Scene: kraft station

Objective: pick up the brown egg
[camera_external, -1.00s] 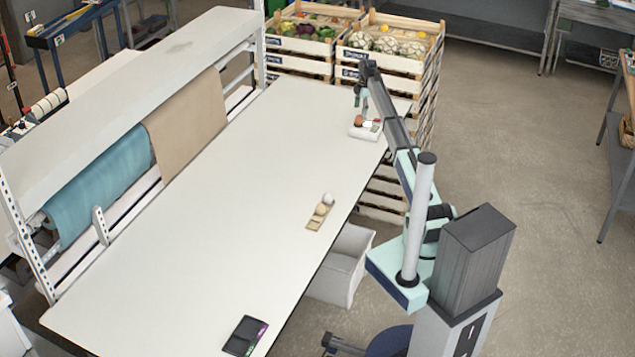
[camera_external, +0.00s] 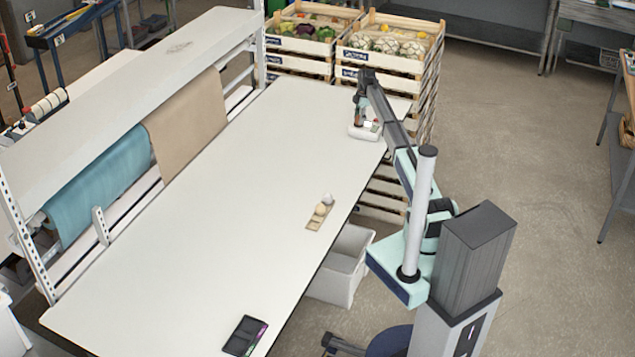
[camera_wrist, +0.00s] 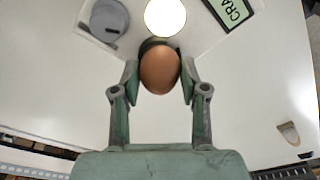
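The brown egg (camera_wrist: 160,69) sits between the two fingers of my gripper (camera_wrist: 160,82) in the wrist view. The finger pads flank it closely on the left and right; whether both press on it is not clear. A dark round rim shows just behind the egg. In the external view my gripper (camera_external: 361,121) is low over a small white tray (camera_external: 359,133) at the far right end of the table. The egg is not clearly made out there.
A bright white round thing (camera_wrist: 165,17) is close beyond the egg, with a grey disc (camera_wrist: 107,19) at left and a lettered card (camera_wrist: 230,12) at right. A holder with pale eggs (camera_external: 316,222) and a dark box (camera_external: 245,336) lie nearer on the table (camera_external: 200,255). Crates (camera_external: 395,62) stand behind.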

